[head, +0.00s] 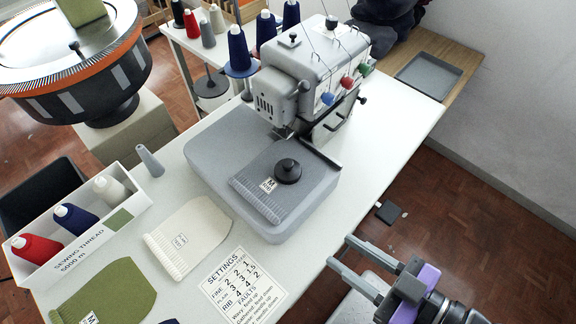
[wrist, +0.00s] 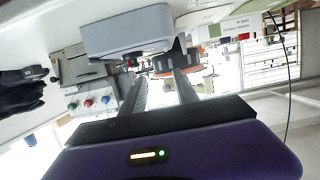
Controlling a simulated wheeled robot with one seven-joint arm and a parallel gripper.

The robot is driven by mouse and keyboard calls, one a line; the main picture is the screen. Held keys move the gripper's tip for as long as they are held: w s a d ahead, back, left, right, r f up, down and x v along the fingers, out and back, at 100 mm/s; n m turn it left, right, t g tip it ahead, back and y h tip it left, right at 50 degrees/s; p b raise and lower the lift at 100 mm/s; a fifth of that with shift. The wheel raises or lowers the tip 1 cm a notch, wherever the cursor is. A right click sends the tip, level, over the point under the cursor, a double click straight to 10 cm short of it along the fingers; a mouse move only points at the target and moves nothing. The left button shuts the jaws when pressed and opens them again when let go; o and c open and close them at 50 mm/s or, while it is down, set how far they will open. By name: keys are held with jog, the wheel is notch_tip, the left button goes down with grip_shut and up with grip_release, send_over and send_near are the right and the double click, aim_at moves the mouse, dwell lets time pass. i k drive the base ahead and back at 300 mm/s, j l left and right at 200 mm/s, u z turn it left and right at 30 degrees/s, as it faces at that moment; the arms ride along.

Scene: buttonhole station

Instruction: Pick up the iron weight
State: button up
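The iron weight (head: 288,171) is a small black disc with a knob on top. It sits upright on a grey knitted piece (head: 266,185) labelled M, on the grey bed (head: 225,150) of the sewing machine. My gripper (head: 340,250) is to the lower right of the weight in the head view, well apart from it, beside the table's right edge. Its two fingers are spread with nothing between them.
The grey machine (head: 312,75) stands just behind the weight. A settings card (head: 243,280), a cream knitted piece (head: 188,238), a green one (head: 105,292) and a thread box (head: 75,232) lie to the left. A black pedal (head: 389,212) is on the floor.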

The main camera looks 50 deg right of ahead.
aim_at(287, 171)
jog(key=j+z, duration=0.15)
jog(key=j, duration=0.3)
jog(key=k+j+z, duration=0.1)
jog(key=j, duration=0.35)
jog(key=k+j+z, duration=0.15)
jog(key=j, duration=0.25)
jog(key=j+z, duration=0.15)
jog(key=j, duration=0.3)
jog(key=k+j+z, duration=0.1)
jog(key=j, duration=0.3)
